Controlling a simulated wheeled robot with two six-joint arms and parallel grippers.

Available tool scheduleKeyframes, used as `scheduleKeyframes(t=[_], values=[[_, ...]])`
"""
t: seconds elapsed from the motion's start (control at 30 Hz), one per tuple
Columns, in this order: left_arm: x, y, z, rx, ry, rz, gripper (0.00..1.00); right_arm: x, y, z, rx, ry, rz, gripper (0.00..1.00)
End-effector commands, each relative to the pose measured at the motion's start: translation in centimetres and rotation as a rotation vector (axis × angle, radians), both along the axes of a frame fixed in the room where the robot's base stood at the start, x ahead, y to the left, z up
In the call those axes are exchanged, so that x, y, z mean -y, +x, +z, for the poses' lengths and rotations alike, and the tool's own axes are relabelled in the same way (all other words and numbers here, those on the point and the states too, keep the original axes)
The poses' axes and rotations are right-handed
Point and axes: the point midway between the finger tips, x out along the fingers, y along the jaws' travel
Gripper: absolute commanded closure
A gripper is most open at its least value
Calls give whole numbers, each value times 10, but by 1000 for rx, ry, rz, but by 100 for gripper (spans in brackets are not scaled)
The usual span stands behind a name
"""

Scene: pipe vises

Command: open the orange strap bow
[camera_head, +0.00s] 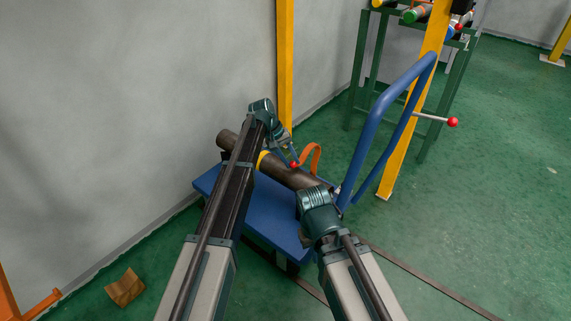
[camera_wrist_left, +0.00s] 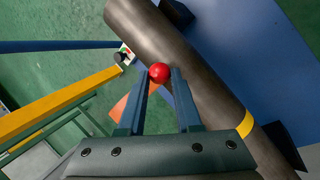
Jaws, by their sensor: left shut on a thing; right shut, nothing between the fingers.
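The orange strap bow (camera_head: 314,152) arches up beside the dark pipe (camera_head: 229,139), which lies on a blue cart (camera_head: 208,182). Part of the orange bow also shows past a finger in the left wrist view (camera_wrist_left: 121,107). My left gripper (camera_head: 292,160) is shut on a small red ball knob (camera_wrist_left: 159,73), held between its fingertips just beside the pipe. The knob also shows in the head view (camera_head: 294,165). How the knob joins the bow is hidden. My right gripper (camera_head: 322,200) is shut and empty near the pipe's near end; its fingertips are mostly hidden.
The cart's blue tube handle (camera_head: 364,135) rises right of the pipe. A yellow post (camera_head: 398,160) and a red-tipped lever (camera_head: 452,122) stand beyond it. A green rack (camera_head: 364,55) is behind. A yellow band (camera_head: 262,160) circles the pipe. The green floor at right is clear.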

Motion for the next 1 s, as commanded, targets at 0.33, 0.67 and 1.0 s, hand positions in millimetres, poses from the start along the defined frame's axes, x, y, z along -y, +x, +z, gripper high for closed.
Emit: scheduleKeyframes(t=[0.33, 0.67, 1.0], values=[[8, 7, 5, 5, -4, -1, 100, 0, 0, 4, 0, 0, 1, 100], [8, 6, 4, 3, -4, -2, 50, 0, 0, 4, 0, 0, 1, 100], [6, 5, 5, 1, -2, -1, 40, 0, 0, 5, 0, 0, 1, 100]])
